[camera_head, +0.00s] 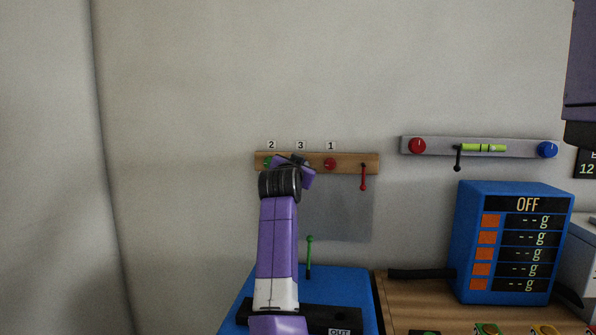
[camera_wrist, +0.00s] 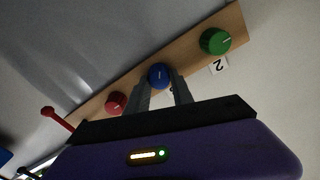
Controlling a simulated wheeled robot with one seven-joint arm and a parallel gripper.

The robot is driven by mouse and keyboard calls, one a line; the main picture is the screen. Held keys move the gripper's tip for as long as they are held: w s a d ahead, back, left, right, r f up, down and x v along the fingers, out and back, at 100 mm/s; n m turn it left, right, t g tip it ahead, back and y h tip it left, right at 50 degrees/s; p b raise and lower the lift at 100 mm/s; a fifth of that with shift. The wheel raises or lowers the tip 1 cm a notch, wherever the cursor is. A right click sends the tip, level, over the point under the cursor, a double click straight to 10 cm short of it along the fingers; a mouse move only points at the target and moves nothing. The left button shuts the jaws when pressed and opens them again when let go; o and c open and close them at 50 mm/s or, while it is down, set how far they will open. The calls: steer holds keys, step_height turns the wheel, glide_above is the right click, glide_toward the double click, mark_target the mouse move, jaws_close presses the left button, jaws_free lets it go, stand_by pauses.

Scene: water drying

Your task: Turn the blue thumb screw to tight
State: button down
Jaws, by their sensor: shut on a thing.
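The blue thumb screw (camera_wrist: 159,75) sits on a wooden strip (camera_wrist: 187,55) on the wall, between a red knob (camera_wrist: 116,102) and a green knob (camera_wrist: 215,41). My gripper (camera_wrist: 162,85) is shut on the blue screw, with one finger on each side of it in the wrist view. A white mark shows on the screw's face. In the head view my arm hides the blue screw, under the label 3 (camera_head: 300,145).
In the head view, the red knob (camera_head: 330,164) and a red lever (camera_head: 363,176) are right of my gripper on the strip. A grey rail (camera_head: 437,148) with another blue knob (camera_head: 547,149) is farther right. A blue display box (camera_head: 465,230) stands below it.

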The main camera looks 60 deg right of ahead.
steer(key=m+b, duration=0.1)
steer(key=m, duration=0.2)
steer(key=m+b, duration=0.1)
steer(key=m, duration=0.3)
steer(key=m+b, duration=0.1)
steer(key=m, duration=0.2)
steer(key=shift+f, duration=0.35)
steer(key=shift+m, duration=0.4)
steer(key=c, duration=1.1)
jaws_free()
steer(key=shift+s+r, duration=0.1)
steer(key=shift+a, duration=0.1)
steer(key=v, duration=0.7)
steer(key=shift+s+a, duration=0.15)
steer(key=shift+a, duration=0.1)
